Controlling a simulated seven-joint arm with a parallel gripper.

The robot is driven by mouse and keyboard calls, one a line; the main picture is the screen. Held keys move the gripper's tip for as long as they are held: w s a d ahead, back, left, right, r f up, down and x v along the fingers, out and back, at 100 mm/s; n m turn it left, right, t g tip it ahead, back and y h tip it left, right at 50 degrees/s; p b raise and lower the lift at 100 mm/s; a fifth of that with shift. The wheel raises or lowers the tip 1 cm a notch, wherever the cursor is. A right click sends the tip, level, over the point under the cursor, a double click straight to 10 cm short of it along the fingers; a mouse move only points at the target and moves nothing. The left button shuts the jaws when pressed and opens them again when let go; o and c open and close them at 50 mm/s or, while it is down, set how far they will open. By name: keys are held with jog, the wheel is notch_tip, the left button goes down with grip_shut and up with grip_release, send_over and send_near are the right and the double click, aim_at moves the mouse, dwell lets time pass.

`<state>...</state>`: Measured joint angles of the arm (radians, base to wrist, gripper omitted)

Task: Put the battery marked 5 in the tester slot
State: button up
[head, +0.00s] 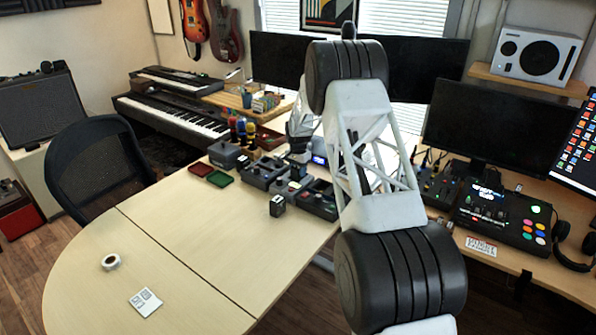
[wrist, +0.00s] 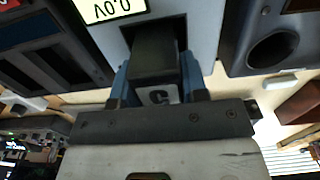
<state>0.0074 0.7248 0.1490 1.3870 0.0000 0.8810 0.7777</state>
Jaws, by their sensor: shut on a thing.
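My gripper (wrist: 156,78) is shut on a dark grey block-shaped battery (wrist: 153,62). Its near end carries a pale label with a 5 (wrist: 160,95), and one blue finger lies on each side. The battery's far end is at the dark slot opening of the grey tester (wrist: 205,25); how deep it sits inside I cannot tell. The tester's lit display reads 0.0V, upside down in the wrist view. In the head view the tester's blue display (head: 319,160) shows beside my arm; my gripper and the held battery are mostly hidden there.
A small dark block (head: 277,206) stands on the table's front part. Dark devices (head: 262,172) crowd around the tester. A red tray (head: 201,168) and a green tray (head: 219,179) lie to the left. A tape roll (head: 110,262) and a white card (head: 145,302) lie on the otherwise clear tabletop.

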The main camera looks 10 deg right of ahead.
jog(key=shift+f, duration=0.5)
dwell(0.9)
jog(key=o, duration=0.8)
jog(key=shift+r, duration=0.15)
jog(key=shift+r, duration=5.35)
